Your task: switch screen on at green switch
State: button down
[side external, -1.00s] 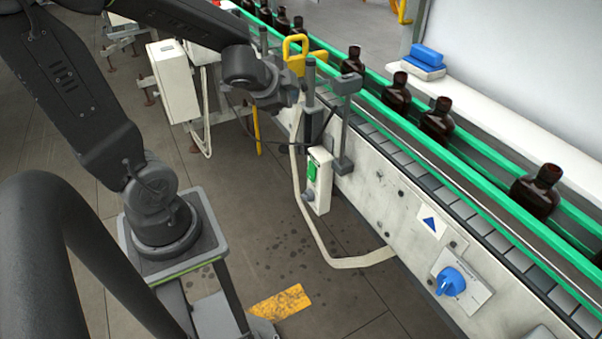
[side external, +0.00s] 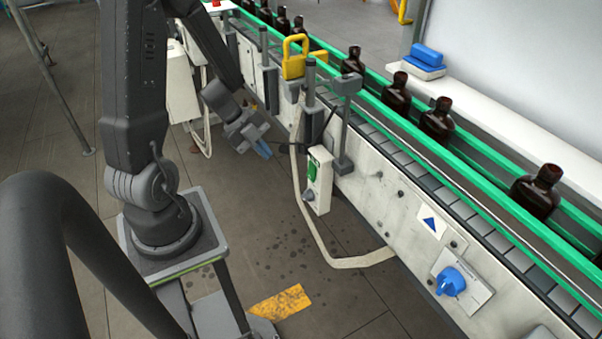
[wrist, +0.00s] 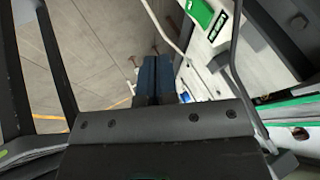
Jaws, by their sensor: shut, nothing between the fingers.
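The green switch (side external: 313,168) is on the front of a small white box (side external: 320,192) mounted at the side of the conveyor. A green part that looks like this switch (wrist: 199,12) shows at the top of the wrist view, beside a dark and green label. My gripper (side external: 263,149) is to the left of the box, with a visible gap between its tips and the switch. Its blue fingers (wrist: 153,78) are together and empty. No lit screen can be made out in either view.
The conveyor (side external: 395,200) with green rails carries several amber bottles (side external: 437,120). A yellow padlock-shaped part (side external: 295,57) and grey posts stand near the box. A pale cable (side external: 312,226) loops below it. A blue knob (side external: 451,281) is at lower right. Floor is open below my gripper.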

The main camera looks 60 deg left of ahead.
aim_at(311, 171)
jog(key=shift+w, duration=0.1)
jog(key=w+d+f, duration=0.3)
jog(key=w+f, duration=0.5)
jog(key=shift+w+d+f, duration=0.15)
jog(key=shift+d+f, duration=0.15)
dwell(0.4)
jog(key=shift+w+f, duration=0.1)
jog(key=shift+w, duration=0.2)
jog(key=shift+r, duration=0.2)
